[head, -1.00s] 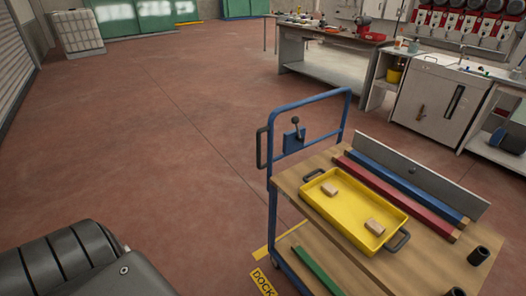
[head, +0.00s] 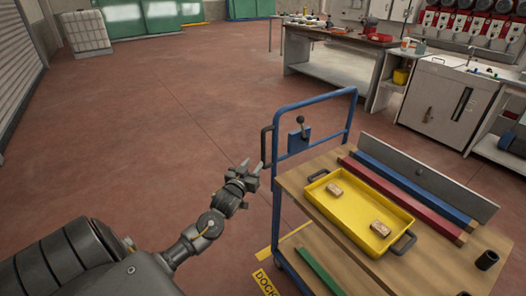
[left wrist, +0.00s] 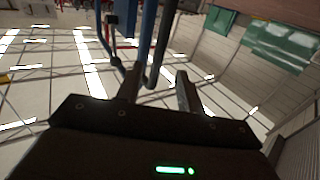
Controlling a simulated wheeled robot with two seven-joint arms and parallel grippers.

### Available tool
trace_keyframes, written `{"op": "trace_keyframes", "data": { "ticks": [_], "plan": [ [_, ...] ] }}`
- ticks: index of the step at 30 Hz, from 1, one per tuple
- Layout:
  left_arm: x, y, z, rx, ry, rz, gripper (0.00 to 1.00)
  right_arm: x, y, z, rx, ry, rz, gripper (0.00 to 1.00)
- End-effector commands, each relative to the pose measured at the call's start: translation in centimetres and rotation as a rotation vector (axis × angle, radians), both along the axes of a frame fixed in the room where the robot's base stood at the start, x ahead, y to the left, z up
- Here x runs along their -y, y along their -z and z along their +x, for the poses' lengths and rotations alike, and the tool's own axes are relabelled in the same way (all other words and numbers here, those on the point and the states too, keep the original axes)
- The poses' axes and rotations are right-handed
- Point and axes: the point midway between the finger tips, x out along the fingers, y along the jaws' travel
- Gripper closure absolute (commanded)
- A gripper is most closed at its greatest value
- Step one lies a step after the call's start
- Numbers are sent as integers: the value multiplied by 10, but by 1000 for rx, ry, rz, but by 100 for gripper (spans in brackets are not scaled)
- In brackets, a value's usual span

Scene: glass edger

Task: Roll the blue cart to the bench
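The blue cart (head: 314,101) stands at lower right in the head view, with a blue push frame, a black side handle (head: 266,150) and a lever on a blue plate (head: 299,138). My left gripper (head: 252,167) is just left of the frame, near the black handle, with its fingers apart and nothing visibly held. In the left wrist view its two fingers (left wrist: 160,92) are spread, with blue frame tubes (left wrist: 166,40) beyond them. Contact with the cart cannot be made out. A bench (head: 338,66) stands at the back. My right gripper is out of view.
A yellow tray (head: 349,216) with wooden blocks, red and blue bars and a grey panel (head: 430,180) ride on the cart. Yellow dock marking (head: 266,282) lies on the floor beside it. A white tank (head: 86,33) stands far left. The middle floor is clear.

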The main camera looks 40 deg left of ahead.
Motion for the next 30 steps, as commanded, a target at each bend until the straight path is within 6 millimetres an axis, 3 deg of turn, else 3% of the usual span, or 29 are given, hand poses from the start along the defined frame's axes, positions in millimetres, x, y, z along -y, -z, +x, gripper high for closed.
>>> {"op": "trace_keyframes", "data": {
  "ticks": [15, 21, 30],
  "plan": [
    [-25, -1, 83, 0, -1, 0, 62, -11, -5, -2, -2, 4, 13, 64],
    [-29, 0, 97, -1, 0, 1, 62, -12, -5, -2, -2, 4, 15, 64],
    [-30, 1, 99, -1, 1, 1, 62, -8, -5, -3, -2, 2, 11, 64]
  ]
}}
